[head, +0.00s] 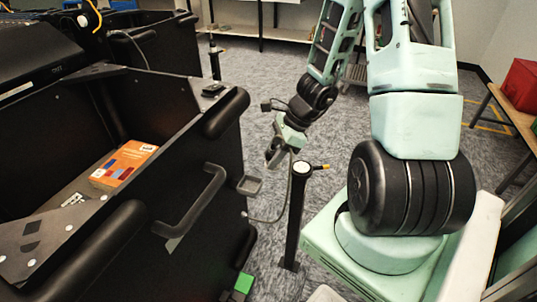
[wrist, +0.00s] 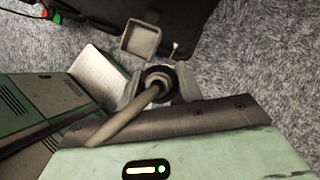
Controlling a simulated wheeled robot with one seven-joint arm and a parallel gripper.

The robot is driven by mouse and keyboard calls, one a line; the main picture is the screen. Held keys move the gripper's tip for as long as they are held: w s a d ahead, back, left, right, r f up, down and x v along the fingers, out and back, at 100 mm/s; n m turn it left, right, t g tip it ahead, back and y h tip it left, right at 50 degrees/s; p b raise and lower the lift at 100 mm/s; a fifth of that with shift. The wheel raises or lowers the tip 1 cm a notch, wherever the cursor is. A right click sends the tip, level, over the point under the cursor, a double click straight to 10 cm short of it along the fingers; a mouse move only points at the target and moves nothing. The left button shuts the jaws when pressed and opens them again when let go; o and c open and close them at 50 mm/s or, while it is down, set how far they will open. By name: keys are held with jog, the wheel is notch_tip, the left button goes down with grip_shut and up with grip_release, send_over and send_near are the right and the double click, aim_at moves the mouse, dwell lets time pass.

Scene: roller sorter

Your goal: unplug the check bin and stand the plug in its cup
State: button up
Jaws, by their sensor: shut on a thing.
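My gripper (head: 276,152) hangs beside the near black bin (head: 196,262), left of the black post. In the wrist view my gripper (wrist: 158,88) is shut on the plug (wrist: 158,76), a dark round piece with a thick grey cable (wrist: 125,122) leading back from it. In the head view the plug is hard to make out at the jaws. A thin cable (head: 268,219) loops from the bin side up toward them. A square, open-topped grey cup (head: 249,186) sits on the bin side, lower left of my gripper. In the wrist view the cup (wrist: 141,39) lies just beyond the jaws, apart from the plug.
A bin handle (head: 195,205) juts out at left. An orange box (head: 124,163) lies inside the bin. Open carpet (head: 258,80) lies behind.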

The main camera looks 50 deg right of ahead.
jog(key=shift+s+d+p, duration=0.2)
jog(key=shift+d+p, duration=0.05)
jog(key=shift+d, duration=0.5)
jog(key=shift+s+d+p, duration=0.25)
jog(key=shift+d, duration=0.5)
jog(key=shift+s+d+p, duration=0.2)
jog(key=shift+d+p, duration=0.05)
jog(key=shift+d, duration=0.5)
jog(key=shift+s+d+p, duration=0.2)
jog(key=shift+s+d, duration=0.2)
jog(key=shift+d, duration=0.3)
jog(key=shift+s+d+p, duration=0.15)
jog(key=shift+s+d, duration=0.25)
jog(key=shift+d, duration=0.3)
jog(key=shift+s+d+p, duration=0.2)
jog(key=shift+s+d, duration=0.2)
jog(key=shift+d, duration=0.3)
jog(key=shift+f, duration=0.25)
dwell(0.6)
jog(key=shift+f+b, duration=1.45)
jog(key=shift+b, duration=0.05)
jog(key=shift+f, duration=0.15)
jog(key=o, duration=1.2)
jog(key=shift+o, duration=0.2)
